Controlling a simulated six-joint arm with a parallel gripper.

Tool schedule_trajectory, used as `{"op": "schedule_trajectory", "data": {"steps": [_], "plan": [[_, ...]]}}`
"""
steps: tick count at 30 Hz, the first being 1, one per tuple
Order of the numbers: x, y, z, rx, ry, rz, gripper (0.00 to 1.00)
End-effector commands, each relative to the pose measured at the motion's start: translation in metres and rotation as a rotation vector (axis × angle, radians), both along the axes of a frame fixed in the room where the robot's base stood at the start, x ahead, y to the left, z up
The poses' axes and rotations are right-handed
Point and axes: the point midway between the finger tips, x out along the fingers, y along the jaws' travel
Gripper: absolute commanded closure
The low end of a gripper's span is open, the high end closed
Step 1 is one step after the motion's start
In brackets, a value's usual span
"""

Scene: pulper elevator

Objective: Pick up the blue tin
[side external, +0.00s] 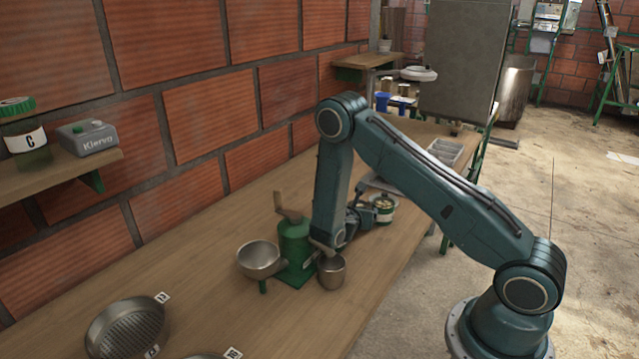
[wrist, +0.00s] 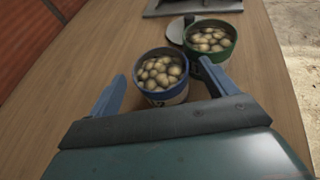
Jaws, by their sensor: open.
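The blue tin (wrist: 165,95) is an open round can with a blue rim, full of pale round pieces; it stands upright on the wooden bench. My gripper (wrist: 162,70) is open, with one finger at the tin's left and the other at its right, by the gap to the green tin. I cannot tell if either finger touches. A similar green-rimmed tin (wrist: 226,54) stands just behind and right of it. In the side view, my gripper (side external: 358,218) is low over the bench beside the green tin (side external: 383,212); the blue tin is hidden there.
A green hand-cranked machine (side external: 293,243) with a metal bowl (side external: 260,260) and a metal cup (side external: 331,272) stands near my arm. A grey tray (side external: 445,150) lies farther back.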

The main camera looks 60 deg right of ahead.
Motion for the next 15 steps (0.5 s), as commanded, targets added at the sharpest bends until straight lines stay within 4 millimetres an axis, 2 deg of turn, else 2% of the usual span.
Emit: {"op": "schedule_trajectory", "data": {"steps": [7, 15], "plan": [[0.006, -0.025, -0.011, 0.002, 0.001, -0.003, 0.16], [0.009, -0.029, -0.013, 0.001, 0.000, 0.000, 0.16]]}}
